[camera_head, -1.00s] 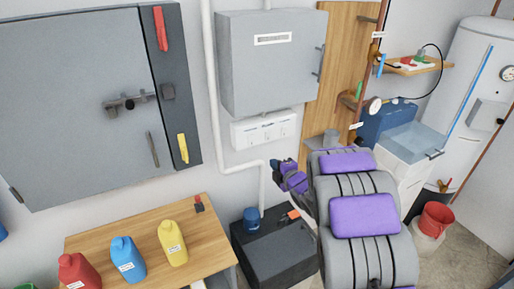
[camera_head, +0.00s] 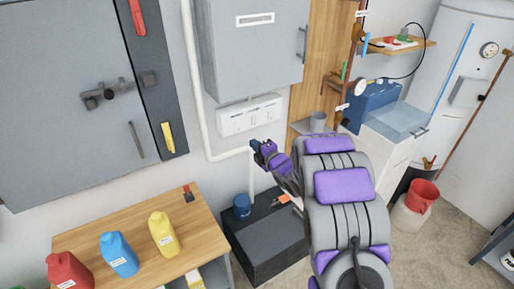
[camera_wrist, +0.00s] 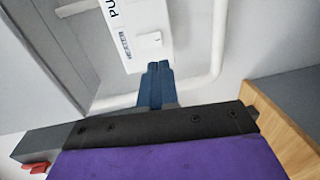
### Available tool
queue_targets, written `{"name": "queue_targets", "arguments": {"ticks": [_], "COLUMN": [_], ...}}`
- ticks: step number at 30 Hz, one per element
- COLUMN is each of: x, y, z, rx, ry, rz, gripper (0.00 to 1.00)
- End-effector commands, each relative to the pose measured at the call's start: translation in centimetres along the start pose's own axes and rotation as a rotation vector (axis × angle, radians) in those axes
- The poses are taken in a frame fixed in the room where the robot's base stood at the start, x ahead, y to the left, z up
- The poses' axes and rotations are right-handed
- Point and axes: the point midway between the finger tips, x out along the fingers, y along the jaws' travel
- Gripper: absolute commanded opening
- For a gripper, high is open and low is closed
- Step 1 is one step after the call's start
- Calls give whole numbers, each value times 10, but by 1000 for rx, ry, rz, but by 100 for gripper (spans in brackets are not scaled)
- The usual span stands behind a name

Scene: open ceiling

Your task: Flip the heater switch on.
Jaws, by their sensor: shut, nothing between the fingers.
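A white switch panel (camera_head: 250,115) is on the wall below the grey cabinet, with several small switches on its front. My gripper (camera_head: 262,150) is just below the panel in the head view. In the wrist view its blue fingers (camera_wrist: 158,68) are together and empty, with their tips at the panel's lower edge; contact cannot be told.
A grey cabinet (camera_head: 252,45) hangs above the panel. A white pipe (camera_head: 197,90) runs down at left and bends below the panel. A dark box (camera_head: 265,245) stands below. A wooden table (camera_head: 205,230) with coloured jugs is at left. A white tank (camera_head: 472,70) is at right.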

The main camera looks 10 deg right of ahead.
Motion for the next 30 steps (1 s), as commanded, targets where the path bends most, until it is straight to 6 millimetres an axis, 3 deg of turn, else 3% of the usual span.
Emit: {"name": "queue_targets", "arguments": {"ticks": [15,22,30], "x": [79,98,104], "y": [0,0,1], "z": [-1,-1,0], "rx": [-3,-1,0], "ry": [1,1,-1], "rz": [4,1,1], "gripper": [0,0,0]}}
